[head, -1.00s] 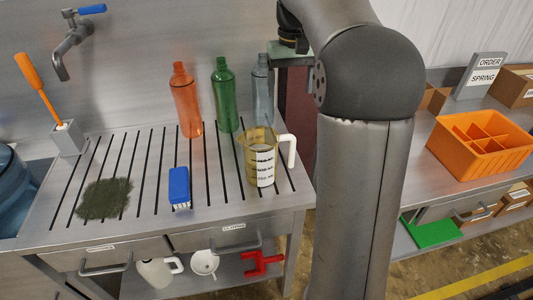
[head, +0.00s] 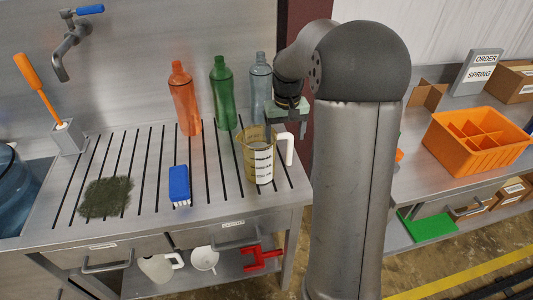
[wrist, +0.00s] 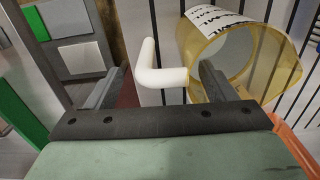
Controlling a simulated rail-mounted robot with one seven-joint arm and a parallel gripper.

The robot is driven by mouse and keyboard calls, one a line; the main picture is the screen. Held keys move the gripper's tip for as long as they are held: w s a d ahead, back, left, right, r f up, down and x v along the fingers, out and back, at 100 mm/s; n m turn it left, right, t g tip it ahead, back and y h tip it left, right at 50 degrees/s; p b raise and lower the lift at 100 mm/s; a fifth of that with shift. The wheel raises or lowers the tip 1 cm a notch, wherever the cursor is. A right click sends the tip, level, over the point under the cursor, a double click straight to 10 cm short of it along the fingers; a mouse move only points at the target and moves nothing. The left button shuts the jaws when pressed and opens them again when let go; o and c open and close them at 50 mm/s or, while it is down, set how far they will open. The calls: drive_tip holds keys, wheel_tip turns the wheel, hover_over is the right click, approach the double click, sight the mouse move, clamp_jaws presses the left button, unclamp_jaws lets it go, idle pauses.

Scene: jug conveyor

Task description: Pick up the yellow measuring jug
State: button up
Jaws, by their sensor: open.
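The yellow measuring jug (head: 257,158) is see-through, with a white measuring label and a white handle on its right side. It stands upright at the right end of the slotted drainboard. It also shows in the wrist view (wrist: 280,68), with its white handle (wrist: 160,70) between the two fingers in that picture. My gripper (wrist: 155,85) is open and empty. I cannot tell whether a finger touches the jug.
An orange bottle (head: 184,102), a green bottle (head: 223,98) and a grey-blue bottle (head: 260,88) stand behind the jug. A blue brush (head: 179,184) and a dark green scouring pad (head: 106,197) lie to its left. An orange divided crate (head: 478,155) sits on the right bench.

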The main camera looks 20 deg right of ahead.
drive_tip(key=shift+f, duration=0.5)
clamp_jaws()
drive_tip(key=shift+r, duration=0.1)
